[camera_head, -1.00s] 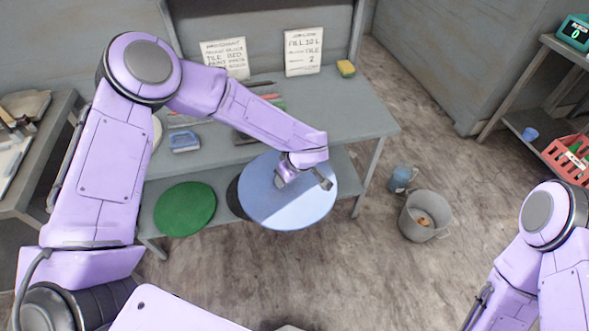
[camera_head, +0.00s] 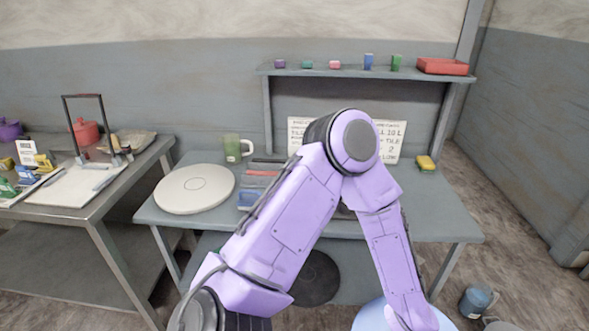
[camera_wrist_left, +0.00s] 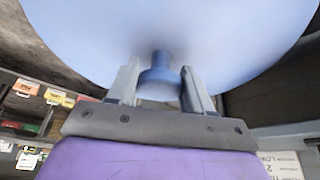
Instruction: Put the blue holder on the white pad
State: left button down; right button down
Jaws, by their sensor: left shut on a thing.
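The blue holder (camera_head: 372,318) is a large light-blue round disc with a short blue knob. It is cut off by the bottom edge of the head view. In the left wrist view its disc (camera_wrist_left: 165,25) fills the upper part of the picture. My left gripper (camera_wrist_left: 160,75) is shut with its fingers on either side of the knob. In the head view my left arm crosses the table and its fingers are hidden. The white pad (camera_head: 195,188) is a flat round disc on the left of the grey table, with nothing on it. My right gripper is not in view.
A yellow sponge (camera_head: 426,163) lies at the right. A dark round disc (camera_head: 312,278) lies below the table. A bucket (camera_head: 477,301) stands on the floor at right.

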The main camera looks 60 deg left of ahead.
aim_at(194, 184)
jog(key=z, duration=0.95)
jog(key=k, duration=1.8)
jog(key=u, duration=1.65)
